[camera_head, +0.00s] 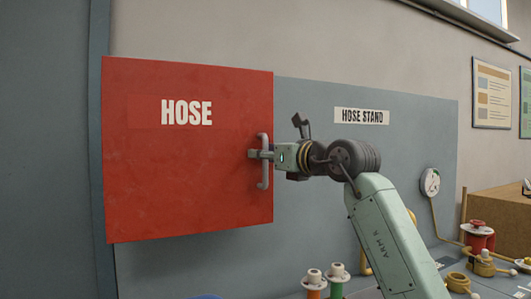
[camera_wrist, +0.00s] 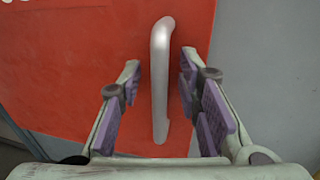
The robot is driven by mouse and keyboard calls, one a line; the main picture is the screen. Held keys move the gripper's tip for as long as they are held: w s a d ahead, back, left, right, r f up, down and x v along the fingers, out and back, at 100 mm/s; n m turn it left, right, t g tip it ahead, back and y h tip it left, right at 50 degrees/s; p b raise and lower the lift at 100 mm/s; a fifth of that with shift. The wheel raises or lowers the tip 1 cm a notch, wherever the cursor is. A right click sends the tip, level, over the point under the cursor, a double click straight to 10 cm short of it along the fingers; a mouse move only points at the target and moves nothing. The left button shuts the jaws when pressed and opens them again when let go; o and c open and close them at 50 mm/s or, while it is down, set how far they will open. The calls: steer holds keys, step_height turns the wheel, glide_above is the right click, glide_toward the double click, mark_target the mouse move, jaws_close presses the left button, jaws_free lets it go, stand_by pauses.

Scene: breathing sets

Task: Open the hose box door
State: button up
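The red hose box door (camera_head: 180,160) carries the word HOSE and looks closed in the head view, though I cannot be sure. Its grey vertical bar handle (camera_head: 264,180) is near the door's right edge. My gripper (camera_head: 258,154) is at the middle of the handle. In the wrist view the handle (camera_wrist: 160,80) stands between the two fingers of my gripper (camera_wrist: 159,90). The fingers are open, with a visible gap on each side of the bar. The red door (camera_wrist: 75,60) fills the left and middle behind it. The inside of the box is hidden.
A grey panel labelled HOSE STAND (camera_head: 362,116) is right of the box. A round gauge (camera_head: 430,182), a red reel (camera_head: 478,237) and a brown box (camera_head: 500,212) stand at the right. Small spools (camera_head: 337,280) stand low in front. The wall left of the box is clear.

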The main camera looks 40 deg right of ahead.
steer(key=shift+c, duration=0.2)
jaws_close()
stand_by(0.6)
